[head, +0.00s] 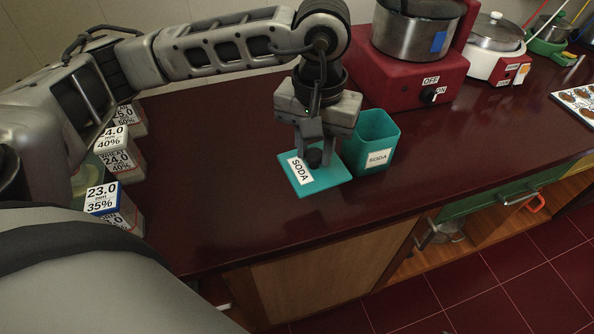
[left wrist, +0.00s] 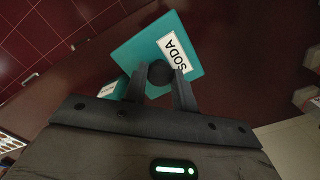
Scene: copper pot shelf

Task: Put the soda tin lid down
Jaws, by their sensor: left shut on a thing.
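The soda tin lid (head: 327,182) is a flat teal square with a white SODA label and a dark round knob. It shows in the head view at the counter's front edge, and in the left wrist view (left wrist: 140,52). My left gripper (head: 315,157) points down and is shut on the lid's knob; it also shows in the left wrist view (left wrist: 160,78). I cannot tell whether the lid touches the counter. The teal soda tin (head: 381,128) stands open just right of the lid, with a SODA label. My right gripper is not in view.
The dark red counter (head: 230,170) is clear left of the lid. Labelled blocks (head: 103,197) stand at the left. A red cooker with a steel pot (head: 410,80) stands behind the tin. A white cooker (head: 495,62) is farther right. The counter's front edge is close.

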